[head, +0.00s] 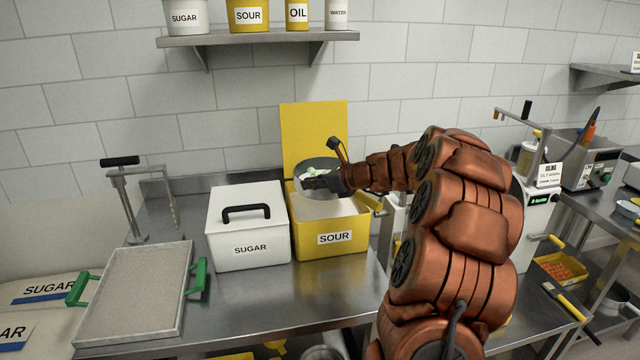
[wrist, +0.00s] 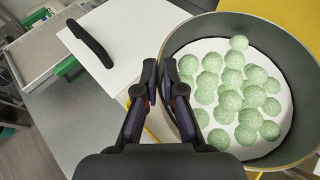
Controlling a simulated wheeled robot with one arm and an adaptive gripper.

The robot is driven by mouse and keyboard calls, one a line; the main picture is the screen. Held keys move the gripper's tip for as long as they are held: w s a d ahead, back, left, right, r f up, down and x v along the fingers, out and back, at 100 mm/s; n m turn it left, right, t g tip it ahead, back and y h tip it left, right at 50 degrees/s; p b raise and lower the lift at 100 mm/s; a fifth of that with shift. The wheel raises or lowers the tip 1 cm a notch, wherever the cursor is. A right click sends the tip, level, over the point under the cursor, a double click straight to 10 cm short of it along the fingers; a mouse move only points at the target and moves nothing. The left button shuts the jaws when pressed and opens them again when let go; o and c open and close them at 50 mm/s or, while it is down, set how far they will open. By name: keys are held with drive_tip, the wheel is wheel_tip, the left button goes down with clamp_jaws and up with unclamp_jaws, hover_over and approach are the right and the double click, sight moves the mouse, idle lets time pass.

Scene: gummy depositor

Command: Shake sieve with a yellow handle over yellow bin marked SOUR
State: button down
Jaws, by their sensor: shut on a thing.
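The sieve (head: 322,163) is a dark grey round pan, held above the open yellow bin marked SOUR (head: 334,240). The bin holds pale powder.
The yellow lid (head: 314,132) stands upright behind the bin. A closed white SUGAR bin (head: 248,235) with a black handle stands beside it on the left. A powder tray (head: 138,290) with green handles lies further left. A shelf (head: 258,38) with containers hangs above.

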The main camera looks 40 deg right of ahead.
drive_tip(key=shift+s+d+p, duration=0.5)
drive_tip(key=shift+d, duration=0.05)
drive_tip(key=shift+w+a+p, duration=0.6)
drive_tip(key=shift+w+a, duration=0.35)
drive_tip(key=shift+a, duration=0.2)
drive_tip(key=shift+s+d+r+p, duration=0.15)
drive_tip(key=shift+s+d+p, duration=0.65)
drive_tip(key=shift+d+p, duration=0.25)
drive_tip(key=shift+s+d, duration=0.15)
